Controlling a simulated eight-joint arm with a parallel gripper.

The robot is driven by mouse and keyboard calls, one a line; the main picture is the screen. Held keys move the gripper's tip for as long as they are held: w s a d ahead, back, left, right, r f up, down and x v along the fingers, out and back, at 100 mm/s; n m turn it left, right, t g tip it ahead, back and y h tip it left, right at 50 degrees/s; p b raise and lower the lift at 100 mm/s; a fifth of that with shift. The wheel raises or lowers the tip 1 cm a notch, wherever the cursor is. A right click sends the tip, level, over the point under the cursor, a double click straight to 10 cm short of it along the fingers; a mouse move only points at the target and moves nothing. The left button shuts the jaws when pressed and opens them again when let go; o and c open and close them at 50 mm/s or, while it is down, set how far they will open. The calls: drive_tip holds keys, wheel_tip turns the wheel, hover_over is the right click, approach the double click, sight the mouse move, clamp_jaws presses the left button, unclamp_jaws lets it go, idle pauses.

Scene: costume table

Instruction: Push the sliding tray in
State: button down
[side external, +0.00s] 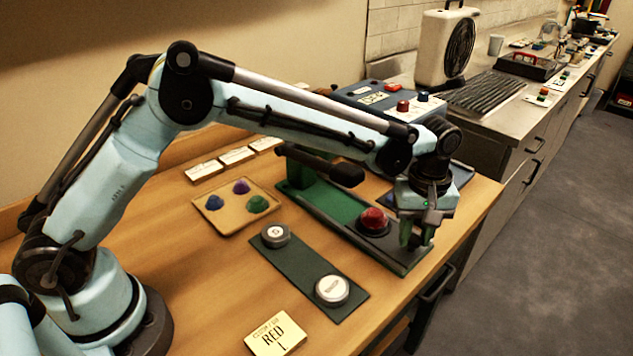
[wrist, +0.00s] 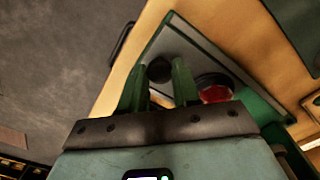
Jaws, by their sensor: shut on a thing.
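The sliding tray (side external: 398,262) is a dark plate at the front end of a long green base (side external: 325,203), near the table's right edge. It also shows in the wrist view (wrist: 188,47). A red object (side external: 373,220) sits on it in a dark round holder; it shows beside my fingers in the wrist view (wrist: 216,93). My gripper (side external: 416,240) points down over the tray's outer end. In the wrist view its green fingers (wrist: 158,82) are on either side of a dark knob (wrist: 159,68), shut on it. The side view hides the knob behind the fingers.
A black lever (side external: 330,168) stands over the base's back end. A blue box (side external: 390,101) stands behind.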

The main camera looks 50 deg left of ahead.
sight(375, 210)
drive_tip(key=a, duration=0.9)
drive_tip(key=shift+a, duration=0.2)
drive_tip(key=c, duration=0.8)
unclamp_jaws()
wheel_tip(375, 210, up, 12)
